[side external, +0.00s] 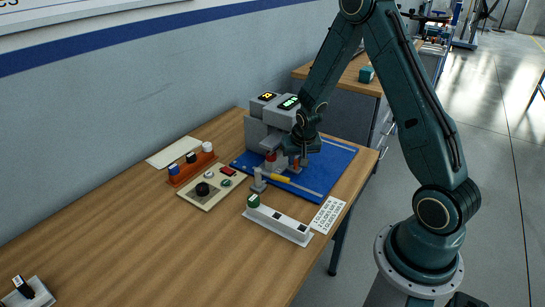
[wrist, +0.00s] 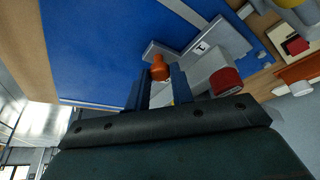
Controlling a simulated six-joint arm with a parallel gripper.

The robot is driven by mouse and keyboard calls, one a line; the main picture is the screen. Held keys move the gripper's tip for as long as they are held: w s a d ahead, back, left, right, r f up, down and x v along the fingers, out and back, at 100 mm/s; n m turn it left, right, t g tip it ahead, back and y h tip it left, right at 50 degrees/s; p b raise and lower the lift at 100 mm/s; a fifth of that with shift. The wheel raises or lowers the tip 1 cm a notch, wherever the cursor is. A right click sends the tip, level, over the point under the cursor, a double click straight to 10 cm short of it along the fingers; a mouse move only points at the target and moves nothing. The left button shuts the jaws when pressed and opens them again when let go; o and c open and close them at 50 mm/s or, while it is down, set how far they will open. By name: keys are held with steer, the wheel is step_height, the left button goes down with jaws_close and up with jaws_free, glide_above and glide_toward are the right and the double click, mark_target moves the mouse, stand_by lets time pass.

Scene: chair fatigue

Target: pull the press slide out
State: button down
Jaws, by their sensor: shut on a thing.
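The grey press (side external: 265,130) with two lit displays stands on the blue mat (side external: 335,160) at the table's back. Its light grey slide (wrist: 205,57) shows in the wrist view, with an upright orange knob (wrist: 159,66). The knob shows as a small orange spot in the side view (side external: 293,163). My gripper (side external: 298,160) reaches down in front of the press. In the wrist view my gripper (wrist: 159,80) has its two dark fingers on either side of the knob, shut on it. The fingers and palm partly hide the knob's near side and the slide.
A red-topped grey post (side external: 271,162) and a yellow-handled tool (side external: 285,180) are close to my gripper. A control panel (side external: 207,187), an orange block with several knobs (side external: 190,170), and a white rack (side external: 280,220) stand nearby. The mat's right side is clear.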

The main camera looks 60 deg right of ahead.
steer(key=s, duration=0.9)
steer(key=shift+s, duration=0.3)
steer(key=c, duration=1.2)
jaws_free()
steer(key=shift+r, duration=0.1)
steer(key=v, duration=1.3)
steer(key=shift+r, duration=0.25)
steer(key=shift+a, duration=0.1)
